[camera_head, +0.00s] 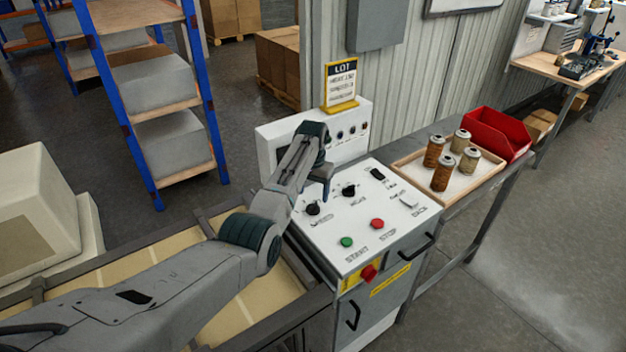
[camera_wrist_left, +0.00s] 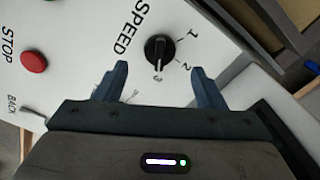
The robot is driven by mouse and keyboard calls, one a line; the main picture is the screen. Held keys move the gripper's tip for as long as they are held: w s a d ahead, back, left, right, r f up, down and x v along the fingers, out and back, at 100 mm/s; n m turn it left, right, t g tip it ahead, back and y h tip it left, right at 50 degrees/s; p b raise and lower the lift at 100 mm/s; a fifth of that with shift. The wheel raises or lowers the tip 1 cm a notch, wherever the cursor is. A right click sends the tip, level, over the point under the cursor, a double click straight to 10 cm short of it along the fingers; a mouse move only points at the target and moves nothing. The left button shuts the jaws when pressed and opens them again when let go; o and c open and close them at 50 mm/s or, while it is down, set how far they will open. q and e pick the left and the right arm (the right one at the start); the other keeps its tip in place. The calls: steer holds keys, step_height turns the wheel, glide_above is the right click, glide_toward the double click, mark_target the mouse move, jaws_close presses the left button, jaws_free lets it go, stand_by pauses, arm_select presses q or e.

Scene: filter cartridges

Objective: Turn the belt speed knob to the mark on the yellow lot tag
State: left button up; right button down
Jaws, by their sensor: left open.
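The black speed knob (camera_wrist_left: 158,47) sits on the white panel beside the printed word SPEED in the left wrist view. Marks 1, 2 and 3 are printed around it, and its white pointer line appears to point toward 3. In the head view the speed knob (camera_head: 313,208) is at the panel's left side. My left gripper (camera_head: 320,178) hangs above the panel near it. In the wrist view the left gripper (camera_wrist_left: 158,70) is open, its fingertips apart and just short of the knob, not gripping it. The yellow-framed lot tag (camera_head: 341,84) stands on the console back; its small text is unreadable.
A second black knob (camera_head: 349,190), a black switch (camera_head: 377,174), a green button (camera_head: 347,242) and a red button (camera_head: 377,223) are on the same panel. A tray (camera_head: 408,165) with several brown cartridges and a red bin (camera_head: 498,134) stand to the right.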

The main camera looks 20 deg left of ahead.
mark_target(313, 204)
arm_select(q)
step_height(313, 204, up, 6)
steer(key=b, duration=0.1)
steer(key=shift+b, duration=0.3)
